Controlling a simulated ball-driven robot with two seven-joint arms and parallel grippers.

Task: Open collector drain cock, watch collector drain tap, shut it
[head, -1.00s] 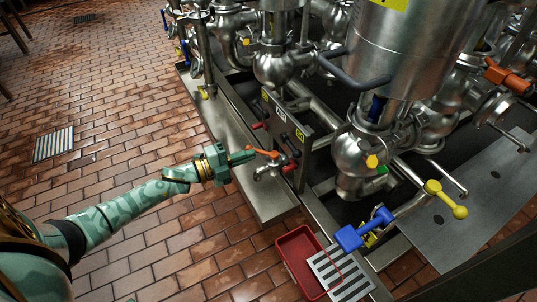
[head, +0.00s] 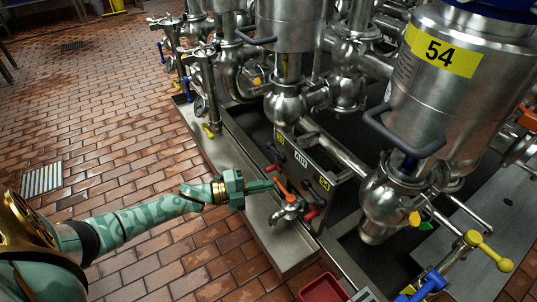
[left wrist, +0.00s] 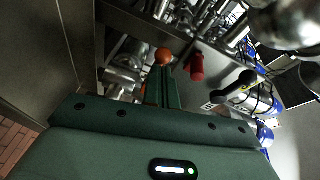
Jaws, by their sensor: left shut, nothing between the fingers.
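The collector drain cock (head: 287,211) is a small steel tap with an orange lever (head: 283,190), mounted low on the front of the valve frame above a steel ledge. My left gripper (head: 268,186) is shut and empty, its fingertips right beside the lever's upper end; I cannot tell whether they touch. In the left wrist view the closed fingers (left wrist: 162,88) point at the round orange lever end (left wrist: 163,56), with a red knob (left wrist: 196,67) to its right. I can make out no stream from the spout. My right gripper is not in view.
A steel tank marked 54 (head: 440,75) and pipes stand at the right. A red tray (head: 322,289) lies on the floor at the bottom. A blue lever (head: 428,285) and a yellow handle (head: 487,250) are at lower right. The brick floor at left is open.

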